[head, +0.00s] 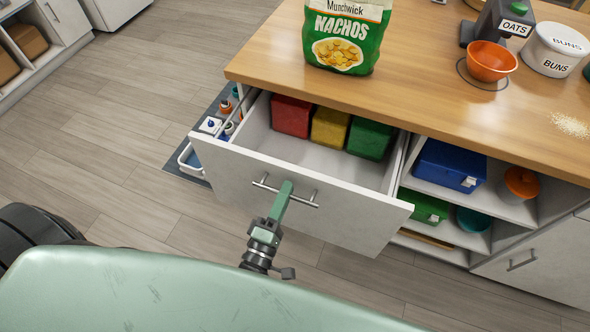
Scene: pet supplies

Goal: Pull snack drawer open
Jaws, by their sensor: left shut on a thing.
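The snack drawer (290,205) is pulled out from under the counter, so its inside shows in the head view. A red box (291,115), a yellow box (330,127) and a green box (370,138) stand in a row at its back. The front part of its floor is bare. My left gripper (282,197) is shut on the drawer's bar handle (303,200), near the handle's middle. The fingertips partly hide the handle. My right gripper is not in view.
The wooden counter (440,90) holds a nachos bag (344,38), an orange bowl (490,62) and a buns tub (555,49). Open shelves right of the drawer hold a blue box (449,166). A caddy (191,160) stands on a mat left of the drawer. Open floor lies left.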

